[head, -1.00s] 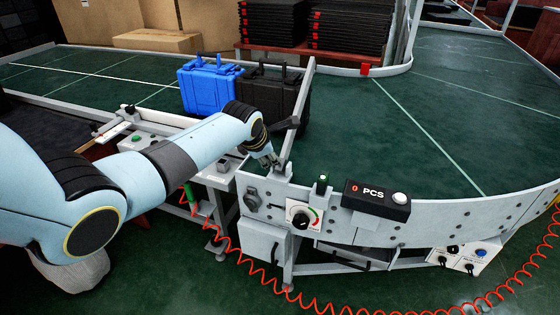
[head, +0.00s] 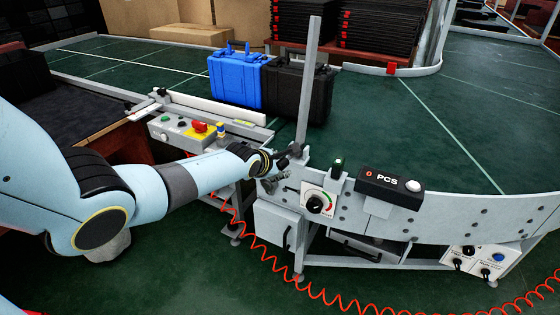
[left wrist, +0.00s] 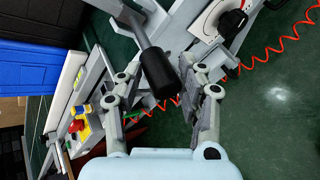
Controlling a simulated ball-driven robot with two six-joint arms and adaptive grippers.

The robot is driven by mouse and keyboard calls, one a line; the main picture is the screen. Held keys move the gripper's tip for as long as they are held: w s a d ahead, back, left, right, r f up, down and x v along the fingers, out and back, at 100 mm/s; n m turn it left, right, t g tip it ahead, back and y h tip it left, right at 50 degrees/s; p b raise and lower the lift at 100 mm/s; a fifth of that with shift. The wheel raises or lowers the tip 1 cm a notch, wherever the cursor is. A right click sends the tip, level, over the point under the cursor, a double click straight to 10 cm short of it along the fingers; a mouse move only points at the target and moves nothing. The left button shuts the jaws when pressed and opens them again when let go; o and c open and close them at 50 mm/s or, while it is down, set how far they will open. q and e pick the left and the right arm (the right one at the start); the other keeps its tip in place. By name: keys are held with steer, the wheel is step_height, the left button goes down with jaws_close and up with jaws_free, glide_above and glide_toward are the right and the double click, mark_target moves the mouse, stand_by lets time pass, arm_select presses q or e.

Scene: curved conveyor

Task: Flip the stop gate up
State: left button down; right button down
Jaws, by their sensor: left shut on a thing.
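The stop gate (head: 309,85) is a long grey bar at the near edge of the curved conveyor, standing about upright in the head view. Its black handle (left wrist: 160,72) shows in the left wrist view, between the two fingers. My left gripper (head: 278,168) is at the foot of the gate, shut on the handle. It also shows in the left wrist view (left wrist: 168,88), a finger on each side of the handle. The exact contact is hard to see. My right gripper is not in view.
A blue case (head: 235,80) and a black case (head: 298,92) stand on the green belt (head: 400,120) behind the gate. A PCS counter box (head: 390,187) and a dial panel (head: 321,200) sit right of the gripper. A button box (head: 190,130) is left. A red coiled hose (head: 400,312) hangs in front.

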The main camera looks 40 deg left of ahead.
arm_select(q)
steer(key=shift+s+d+f, duration=0.25)
steer(key=shift+s+f, duration=0.2)
steer(key=shift+f, duration=0.25)
steer(key=c, duration=1.1)
jaws_free()
steer(key=shift+w+f, duration=0.1)
steer(key=shift+o, duration=0.4)
steer(key=shift+w, duration=0.15)
steer(key=shift+a, duration=0.1)
steer(key=shift+w+r, duration=0.1)
steer(key=shift+r, duration=0.1)
steer(key=v, duration=1.2)
steer(key=shift+w+a+r, duration=0.1)
steer(key=shift+w+r, duration=0.05)
